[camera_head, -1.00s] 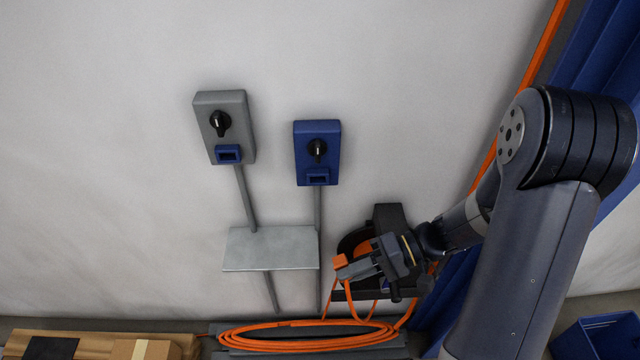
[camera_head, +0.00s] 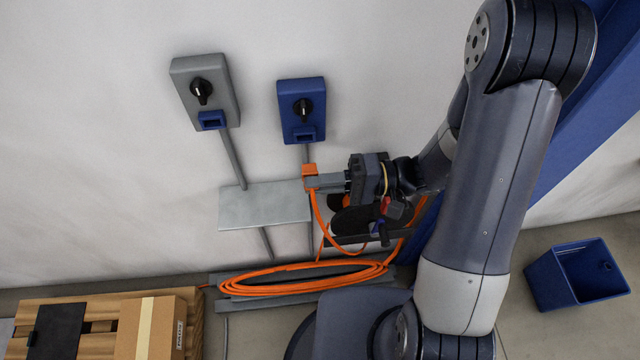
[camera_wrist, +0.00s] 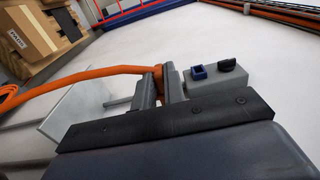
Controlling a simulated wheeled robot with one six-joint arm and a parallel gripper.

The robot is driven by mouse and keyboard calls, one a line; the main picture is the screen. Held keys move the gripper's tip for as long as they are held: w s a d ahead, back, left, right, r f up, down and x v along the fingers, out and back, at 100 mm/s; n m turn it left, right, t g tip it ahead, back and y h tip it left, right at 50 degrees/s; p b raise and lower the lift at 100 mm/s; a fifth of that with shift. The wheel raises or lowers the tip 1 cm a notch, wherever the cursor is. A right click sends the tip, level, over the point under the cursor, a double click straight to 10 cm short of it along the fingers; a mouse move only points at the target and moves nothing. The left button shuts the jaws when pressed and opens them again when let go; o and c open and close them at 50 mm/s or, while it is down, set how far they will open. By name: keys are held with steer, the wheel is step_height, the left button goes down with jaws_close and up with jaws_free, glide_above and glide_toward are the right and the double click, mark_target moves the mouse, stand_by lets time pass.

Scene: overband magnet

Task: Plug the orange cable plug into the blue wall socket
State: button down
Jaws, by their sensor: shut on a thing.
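The blue wall socket (camera_head: 302,108) is a blue box on the wall with a black knob and a blue outlet (camera_head: 306,134) at its lower edge. My gripper (camera_head: 312,181) is shut on the orange plug (camera_head: 309,169), just below the blue socket and apart from it. The orange cable (camera_head: 322,215) hangs from the plug. In the wrist view the fingers (camera_wrist: 160,90) hold the plug (camera_wrist: 159,73), partly hidden between them, and the cable (camera_wrist: 90,75) runs off left. I cannot make out the blue socket in the wrist view.
A grey socket box (camera_head: 201,92) with a blue outlet hangs left of the blue one. A grey plate (camera_head: 262,207) juts out beside my gripper. Coiled cable (camera_head: 300,281) lies below; a pallet with a carton (camera_head: 152,328) is lower left, a blue bin (camera_head: 577,275) right.

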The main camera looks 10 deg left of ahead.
steer(key=shift+w+a, duration=0.2)
steer(key=shift+w, duration=0.7)
steer(key=shift+w+a, duration=0.25)
steer(key=shift+w, duration=0.6)
steer(key=shift+w+a, duration=0.2)
steer(key=shift+w, duration=0.7)
steer(key=shift+b, duration=1.2)
steer(key=shift+w+a+b, duration=0.2)
steer(key=shift+w+b, duration=0.05)
steer(key=shift+w, duration=0.5)
steer(key=shift+w+a+b, duration=0.15)
steer(key=shift+w+b, duration=0.05)
steer(key=shift+w, duration=0.55)
steer(key=c, duration=1.4)
jaws_free()
steer(key=shift+s+d+b, duration=0.25)
steer(key=shift+s, duration=0.75)
steer(key=shift+s+d+b, duration=0.2)
steer(key=shift+s+b, duration=0.05)
steer(key=shift+s, duration=0.7)
steer(key=shift+s+d+b, duration=0.25)
steer(key=shift+s, duration=0.75)
steer(key=shift+w, duration=0.1)
